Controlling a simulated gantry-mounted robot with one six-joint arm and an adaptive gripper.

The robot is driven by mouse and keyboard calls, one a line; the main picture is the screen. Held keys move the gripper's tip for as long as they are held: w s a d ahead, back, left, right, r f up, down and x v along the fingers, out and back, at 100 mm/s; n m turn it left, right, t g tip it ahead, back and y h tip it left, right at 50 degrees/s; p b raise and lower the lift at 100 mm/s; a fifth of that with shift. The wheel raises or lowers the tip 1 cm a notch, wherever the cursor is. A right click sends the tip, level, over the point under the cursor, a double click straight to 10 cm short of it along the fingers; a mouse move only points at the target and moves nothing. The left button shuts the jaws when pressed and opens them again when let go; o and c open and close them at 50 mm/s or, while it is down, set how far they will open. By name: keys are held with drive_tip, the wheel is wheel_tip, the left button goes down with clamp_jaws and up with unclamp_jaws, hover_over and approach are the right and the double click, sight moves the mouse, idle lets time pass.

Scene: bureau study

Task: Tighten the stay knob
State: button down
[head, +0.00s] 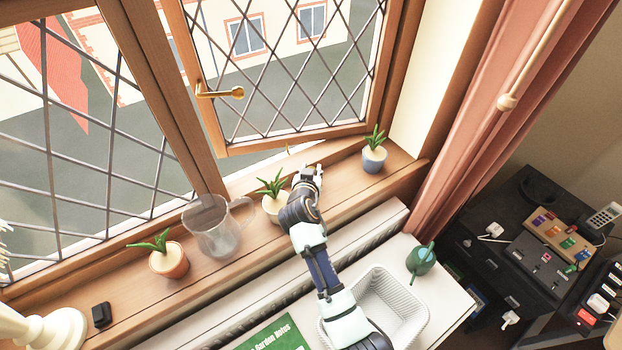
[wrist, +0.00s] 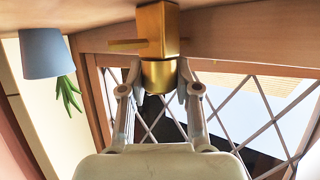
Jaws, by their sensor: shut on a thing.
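The stay knob (wrist: 158,75) is a short brass cylinder under a squarish brass block (wrist: 157,28) with a thin bar sticking out to the left, in the wrist view. My gripper (wrist: 157,84) has one finger on each side of the knob and is shut on it. In the head view my gripper (head: 308,174) is low over the sill, at the foot of the open casement window (head: 280,139); the knob is hidden there by my gripper. A brass window handle (head: 220,92) is on the casement's left side.
On the sill, a cream pot (head: 273,207) stands close left of my gripper and a blue pot (head: 374,160) to its right; the blue pot also shows in the wrist view (wrist: 44,53). A glass jug (head: 213,230) and terracotta pot (head: 168,260) stand further left. A white basket (head: 407,288) is below.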

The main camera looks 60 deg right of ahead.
drive_tip(key=shift+f+m+g+b, duration=0.15)
drive_tip(key=shift+m+g+b, duration=0.4)
drive_tip(key=shift+b, duration=0.2)
drive_tip(key=c, duration=0.8)
unclamp_jaws()
